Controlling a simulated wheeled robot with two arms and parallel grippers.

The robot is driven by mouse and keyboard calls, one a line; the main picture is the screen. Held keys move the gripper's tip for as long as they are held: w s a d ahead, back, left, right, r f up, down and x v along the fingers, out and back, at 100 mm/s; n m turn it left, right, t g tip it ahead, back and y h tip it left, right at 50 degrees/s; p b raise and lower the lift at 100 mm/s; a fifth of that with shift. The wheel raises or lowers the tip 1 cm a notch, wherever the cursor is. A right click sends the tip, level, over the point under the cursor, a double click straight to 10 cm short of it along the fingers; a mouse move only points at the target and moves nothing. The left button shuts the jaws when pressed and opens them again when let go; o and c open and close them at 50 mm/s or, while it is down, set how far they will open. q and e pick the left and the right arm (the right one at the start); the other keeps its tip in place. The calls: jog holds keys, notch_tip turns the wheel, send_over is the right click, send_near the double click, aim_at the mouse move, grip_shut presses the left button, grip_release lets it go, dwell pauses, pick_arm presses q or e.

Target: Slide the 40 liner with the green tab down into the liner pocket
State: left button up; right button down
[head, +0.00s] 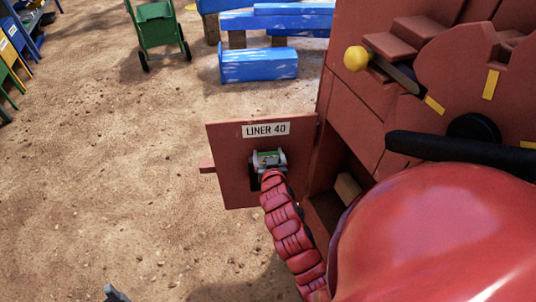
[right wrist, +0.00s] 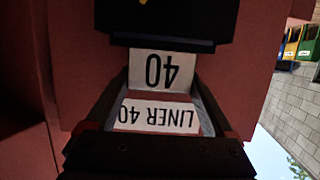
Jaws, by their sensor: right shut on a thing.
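A reddish-brown upright panel (head: 228,150) carries a white LINER 40 sign (head: 265,129). My right gripper (head: 268,160) is at the panel's front, below the sign, shut on the 40 liner. In the right wrist view, the fingers (right wrist: 166,95) flank a white plate marked 40 (right wrist: 163,70) and a LINER 40 plate (right wrist: 157,117), both upside down. The pocket opening and the liner's lower end cannot be made out. A small dark grey tip at the bottom edge may be my left gripper (head: 115,294); its jaws cannot be read.
The brown crusher body (head: 362,115) stands right of the panel, with a yellow-knobbed lever (head: 356,59). A dark recess with a tan block (head: 347,188) lies beside the panel. Blue blocks (head: 258,64) and a green cart (head: 155,24) stand behind.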

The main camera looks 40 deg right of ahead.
jog(key=shift+f+b, duration=0.7)
jog(key=shift+f, duration=0.05)
jog(key=shift+c, duration=0.9)
grip_release()
jog(key=shift+o, duration=0.9)
jog(key=shift+f, duration=0.15)
jog(key=shift+s+a, duration=0.1)
